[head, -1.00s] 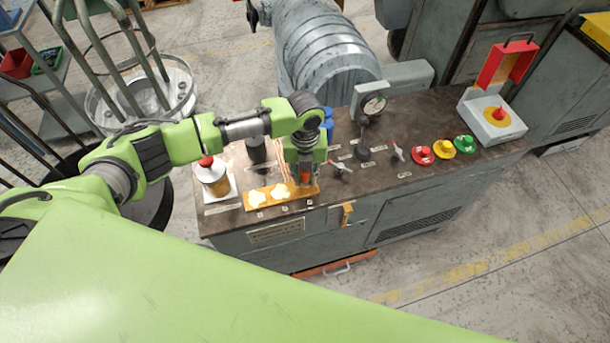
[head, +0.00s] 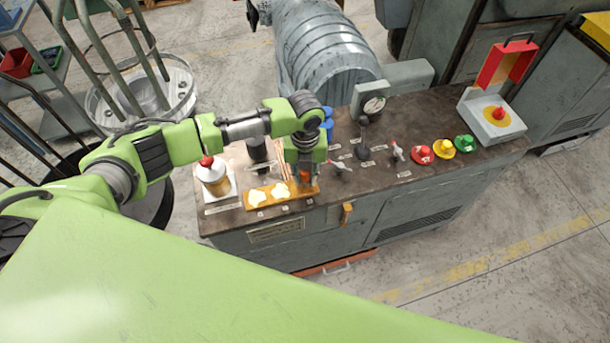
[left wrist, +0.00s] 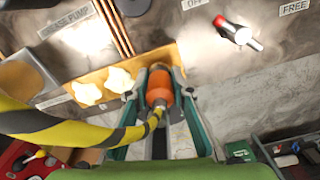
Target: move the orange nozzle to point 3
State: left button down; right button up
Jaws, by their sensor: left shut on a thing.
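The orange nozzle (left wrist: 159,88) is between the fingers of my left gripper (left wrist: 160,95), which is shut on it. A yellow and black striped hose (left wrist: 95,134) runs to the nozzle from the left in the left wrist view. The nozzle is at the right end of an orange-tan plate (head: 270,199) on the bench's front edge; my left gripper (head: 304,180) partly hides it in the head view. Whether it touches the plate is unclear. Two cream star-shaped pieces (head: 257,197) (head: 281,189) sit on the plate left of the nozzle. My right gripper is not in view.
A grey machine (head: 325,50) stands behind.

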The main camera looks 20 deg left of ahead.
pick_arm(q)
jog(key=shift+f+b, duration=0.3)
jog(key=shift+f, duration=0.2)
dwell(0.3)
jog(key=c, duration=1.7)
grip_release()
notch_tip(320, 180, up, 12)
jog(key=shift+f, duration=0.1)
notch_tip(320, 180, up, 7)
jog(key=p, duration=0.6)
jog(key=shift+f+p, duration=0.2)
jog(key=shift+p, duration=0.1)
notch_tip(320, 180, up, 7)
jog(key=p, duration=0.3)
jog(key=shift+f, duration=0.2)
